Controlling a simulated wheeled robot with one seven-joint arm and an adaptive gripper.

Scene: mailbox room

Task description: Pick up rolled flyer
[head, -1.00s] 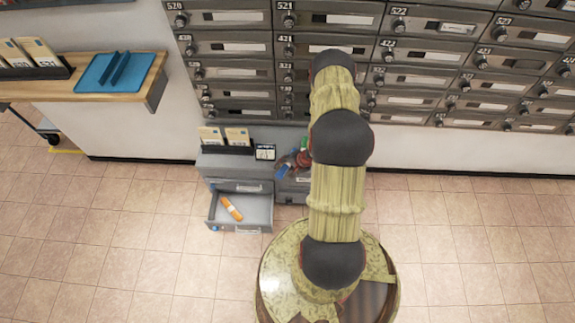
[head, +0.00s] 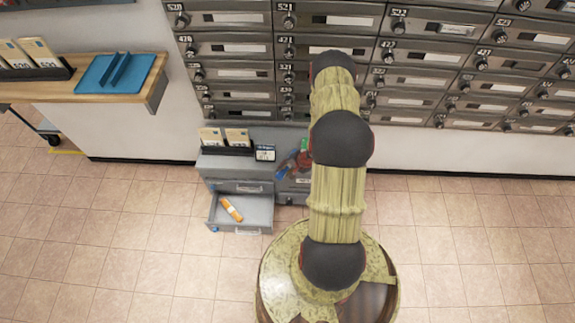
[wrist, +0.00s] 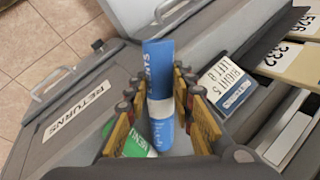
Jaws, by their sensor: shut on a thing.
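A blue rolled flyer (wrist: 161,95) with a white band stands between the fingers of my gripper (wrist: 160,98) in the wrist view. My gripper is shut on it, with fingers on both sides of the roll. Blue also shows beside my gripper (head: 300,162) in the head view, where my arm hides part of the area. A green roll (wrist: 137,146) lies below and left of the blue one, partly hidden by a finger. An orange rolled flyer (head: 231,209) lies in an open grey drawer (head: 258,216) in the head view.
A grey cabinet (head: 215,163) stands below the mailbox wall (head: 235,72), with an envelope holder and a small sign (head: 265,153) on top. A drawer front labelled RETURNS (wrist: 70,118) shows in the wrist view. A wooden shelf (head: 150,75) is at left. Tiled floor is clear at right.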

